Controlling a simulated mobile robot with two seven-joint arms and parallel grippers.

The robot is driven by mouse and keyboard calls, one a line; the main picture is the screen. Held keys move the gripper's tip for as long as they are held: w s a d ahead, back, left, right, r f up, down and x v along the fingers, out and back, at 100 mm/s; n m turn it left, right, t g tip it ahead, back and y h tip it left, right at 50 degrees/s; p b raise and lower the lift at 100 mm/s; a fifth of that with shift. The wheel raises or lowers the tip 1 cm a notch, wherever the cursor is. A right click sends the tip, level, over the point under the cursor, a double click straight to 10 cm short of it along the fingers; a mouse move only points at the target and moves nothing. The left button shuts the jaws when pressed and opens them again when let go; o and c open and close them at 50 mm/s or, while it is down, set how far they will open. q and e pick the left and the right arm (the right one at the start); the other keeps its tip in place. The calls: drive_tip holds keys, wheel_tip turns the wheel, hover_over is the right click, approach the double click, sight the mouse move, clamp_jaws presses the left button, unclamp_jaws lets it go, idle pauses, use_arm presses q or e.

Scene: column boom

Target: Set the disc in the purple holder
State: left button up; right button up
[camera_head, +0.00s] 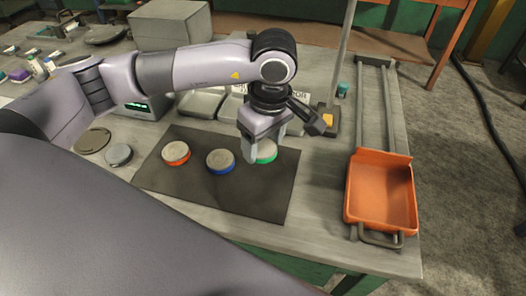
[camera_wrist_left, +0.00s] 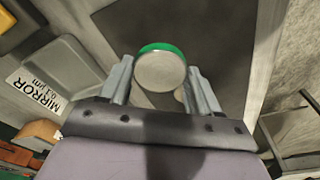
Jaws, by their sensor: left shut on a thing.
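My left gripper (camera_head: 267,144) is over the right part of the dark mat. It is shut on a pale round disc with a green rim (camera_head: 266,152). In the left wrist view the green-rimmed disc (camera_wrist_left: 161,69) sits between the two fingers (camera_wrist_left: 162,85). I cannot tell whether it still touches the mat. A red-rimmed disc (camera_head: 176,152) and a blue-rimmed disc (camera_head: 220,161) lie on the mat to its left. A small purple thing (camera_head: 20,75) is at the far left of the bench; I cannot tell if it is the holder. My right gripper is not in view.
The dark mat (camera_head: 245,203) has bare room in front. An orange tray (camera_head: 381,190) stands on rails at the right. A grey disc (camera_head: 118,154) and a flat round plate (camera_head: 93,141) lie left. Grey boxes, one labelled MIRROR (camera_wrist_left: 50,75), and a post (camera_head: 345,50) stand behind the gripper.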

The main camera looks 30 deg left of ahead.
sight(264, 149)
use_arm(q)
drive_tip(key=shift+f, duration=1.75)
drive_tip(key=shift+f, duration=0.2)
drive_tip(key=o, duration=1.3)
drive_tip(key=shift+o, duration=0.2)
drive_tip(key=shift+r, duration=0.1)
